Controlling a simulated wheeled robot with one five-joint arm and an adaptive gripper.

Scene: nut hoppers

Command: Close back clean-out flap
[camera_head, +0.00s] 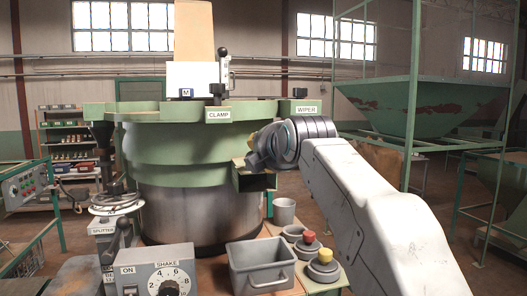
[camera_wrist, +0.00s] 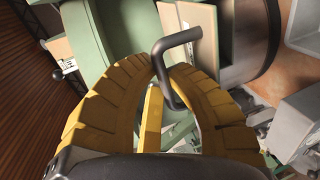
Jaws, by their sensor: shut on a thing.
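In the wrist view, the yellow fingers of my gripper (camera_wrist: 163,72) are closed around a dark bent bar handle (camera_wrist: 180,40). One arm of the handle passes down between the fingers; its fixing point is hidden. I cannot tell clearly which panel is the back clean-out flap or how far open it stands. In the head view, my gripper (camera_head: 254,156) is beside the right side of the green and steel bowl machine (camera_head: 180,150), just above a green box-like outlet (camera_head: 256,181) with a dark opening. My wrist hides most of the fingers and handle there.
A SHAKE control box (camera_head: 157,278) is at front left. A large green hopper (camera_head: 400,100) stands at right.

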